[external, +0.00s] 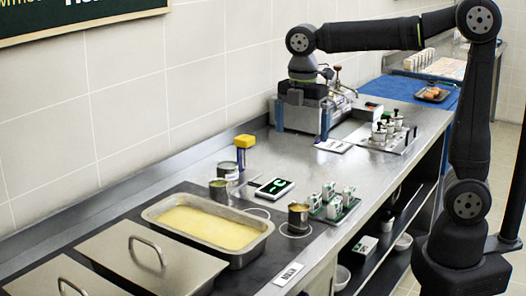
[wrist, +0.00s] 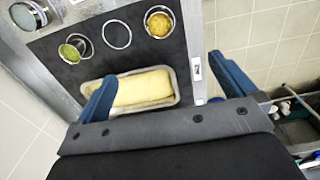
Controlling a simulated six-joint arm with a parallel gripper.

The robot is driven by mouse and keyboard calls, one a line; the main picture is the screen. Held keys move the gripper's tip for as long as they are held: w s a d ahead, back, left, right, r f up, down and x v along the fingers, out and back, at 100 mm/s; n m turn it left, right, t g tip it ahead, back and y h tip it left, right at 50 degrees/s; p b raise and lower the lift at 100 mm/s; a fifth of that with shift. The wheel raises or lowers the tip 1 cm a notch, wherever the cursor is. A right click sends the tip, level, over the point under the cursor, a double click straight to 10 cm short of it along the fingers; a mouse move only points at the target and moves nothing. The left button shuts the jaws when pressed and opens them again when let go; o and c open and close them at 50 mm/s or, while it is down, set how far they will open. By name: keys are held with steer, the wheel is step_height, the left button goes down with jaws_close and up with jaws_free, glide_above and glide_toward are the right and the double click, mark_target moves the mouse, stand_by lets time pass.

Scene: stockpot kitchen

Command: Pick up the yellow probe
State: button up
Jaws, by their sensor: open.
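The yellow probe (external: 243,141) shows in the external view as a block-shaped yellow top on a blue-and-white upright part. It stands upright at the back of the counter, near the wall and behind the small pots. I cannot make it out in the wrist view. My gripper (external: 300,133) hangs to the right of the probe in the external view, apart from it. In the wrist view its blue fingers (wrist: 160,70) are spread wide, with nothing held between them.
A rectangular pan of yellow food (external: 157,210) stands on the dark hob, beside a lidded pan (external: 140,258). Small pots (external: 298,216), a green-and-white display (external: 274,187) and a tray of small cartons (external: 345,212) stand nearby. Bare steel counter lies right of the display.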

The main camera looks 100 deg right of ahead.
steer(key=shift+f, duration=0.75)
steer(key=c, duration=0.6)
steer(key=shift+c, duration=0.2)
steer(key=m+t+h, duration=0.3)
steer(key=m, duration=1.5)
glide_toward(245, 137)
steer(key=x, duration=0.5)
steer(key=shift+w+a+f, duration=0.1)
steer(key=shift+w+f, duration=0.25)
steer(key=shift+w, duration=0.05)
steer(key=shift+s+x, duration=0.2)
steer(key=shift+x, duration=2.95)
